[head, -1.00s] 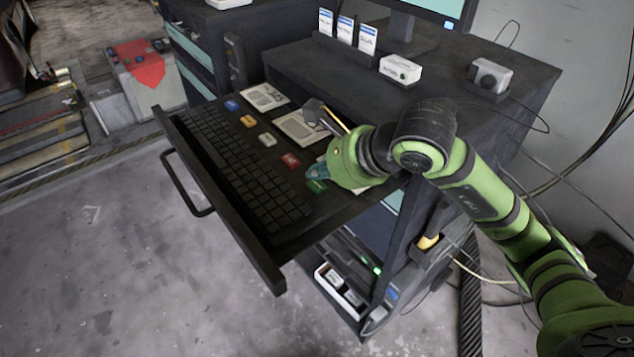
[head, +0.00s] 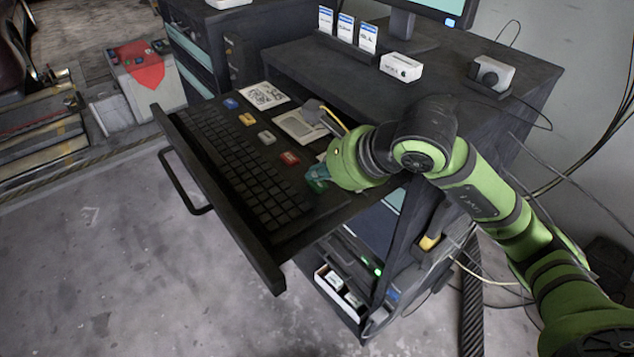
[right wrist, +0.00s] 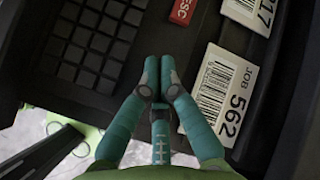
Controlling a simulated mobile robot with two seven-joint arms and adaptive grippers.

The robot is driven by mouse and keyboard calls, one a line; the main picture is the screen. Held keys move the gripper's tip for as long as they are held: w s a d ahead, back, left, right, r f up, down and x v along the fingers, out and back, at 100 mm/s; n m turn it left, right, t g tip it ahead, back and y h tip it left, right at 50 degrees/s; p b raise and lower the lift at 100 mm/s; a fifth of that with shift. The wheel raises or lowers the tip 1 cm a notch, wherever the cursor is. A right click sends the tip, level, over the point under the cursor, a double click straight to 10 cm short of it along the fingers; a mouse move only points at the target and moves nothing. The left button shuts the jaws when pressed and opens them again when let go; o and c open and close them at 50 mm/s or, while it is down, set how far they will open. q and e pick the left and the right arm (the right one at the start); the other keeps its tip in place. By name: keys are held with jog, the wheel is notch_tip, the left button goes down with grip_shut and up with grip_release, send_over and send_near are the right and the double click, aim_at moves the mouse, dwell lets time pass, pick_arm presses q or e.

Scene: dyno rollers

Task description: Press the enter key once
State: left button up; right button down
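A dark keyboard (head: 240,165) lies in the pulled-out drawer; its keys also show in the right wrist view (right wrist: 90,45). Along its right side is a row of single keys: blue (head: 231,104), orange (head: 247,120), white (head: 267,138), red (head: 289,158) and green (head: 317,187). The red one reads "ESC" in the right wrist view (right wrist: 182,10). No label reading enter is legible. My right gripper (head: 314,174) is at the green key and partly covers it; contact cannot be told. Its teal fingertips (right wrist: 157,76) are together, with nothing visible between them. My left gripper is out of view.
Barcode cards (right wrist: 222,92) lie right of the fingers in the right wrist view. A scanner-like grey object (head: 314,110) rests on papers in the drawer. The cabinet top (head: 440,75) carries a monitor, a white box (head: 401,67) and a camera-like device (head: 490,77).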

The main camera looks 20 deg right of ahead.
aim_at(320, 185)
jog(key=shift+f+b, duration=0.35)
jog(key=shift+b, duration=0.2)
dwell(0.6)
jog(key=shift+r, duration=0.1)
jog(key=shift+r+p, duration=0.35)
jog(key=shift+r, duration=0.35)
jog(key=shift+r+p, duration=1.55)
jog(key=shift+r, duration=1)
jog(key=shift+f, duration=0.1)
